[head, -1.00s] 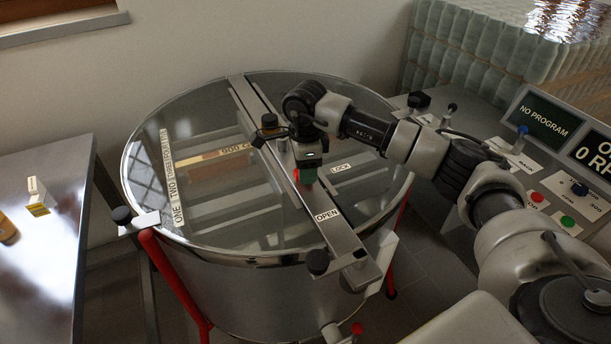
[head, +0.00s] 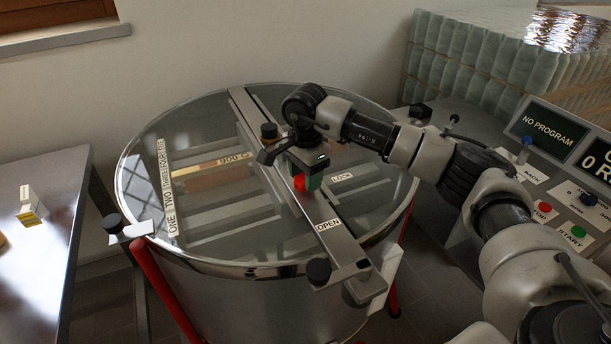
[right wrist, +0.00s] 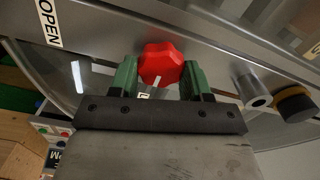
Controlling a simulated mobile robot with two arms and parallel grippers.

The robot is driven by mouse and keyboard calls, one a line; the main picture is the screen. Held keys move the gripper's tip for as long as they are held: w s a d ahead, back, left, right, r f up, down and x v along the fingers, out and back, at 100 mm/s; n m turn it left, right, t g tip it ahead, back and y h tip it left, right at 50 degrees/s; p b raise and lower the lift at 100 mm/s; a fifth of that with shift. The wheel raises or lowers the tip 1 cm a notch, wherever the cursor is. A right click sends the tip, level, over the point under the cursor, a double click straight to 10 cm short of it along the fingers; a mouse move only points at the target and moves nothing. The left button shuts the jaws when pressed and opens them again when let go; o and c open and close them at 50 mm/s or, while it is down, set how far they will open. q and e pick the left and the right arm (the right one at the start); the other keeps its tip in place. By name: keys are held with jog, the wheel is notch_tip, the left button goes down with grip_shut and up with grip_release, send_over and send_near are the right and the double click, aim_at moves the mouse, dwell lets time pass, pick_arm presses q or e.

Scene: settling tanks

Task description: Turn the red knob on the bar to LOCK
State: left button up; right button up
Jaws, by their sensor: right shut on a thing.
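The red knob (head: 300,183) sits on the metal bar (head: 273,135) across the round tank; it also shows in the right wrist view (right wrist: 161,62). My right gripper (head: 308,178) has its green fingers on either side of the knob and is shut on it. In the right wrist view, the knob's white mark (right wrist: 157,82) points down the picture, toward a mostly hidden label starting with L. The LOCK label (head: 341,178) lies right of the knob in the head view. The OPEN label (head: 328,224) lies nearer on the bar. My left gripper is out of view.
The steel tank (head: 250,300) has a clear lid. A control panel (head: 560,190) with buttons is at the right, a steel table (head: 45,215) at the left.

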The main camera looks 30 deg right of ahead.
jog(key=o, duration=0.9)
notch_tip(320, 180, up, 11)
jog(key=shift+f+b, duration=0.1)
jog(key=shift+b, duration=0.5)
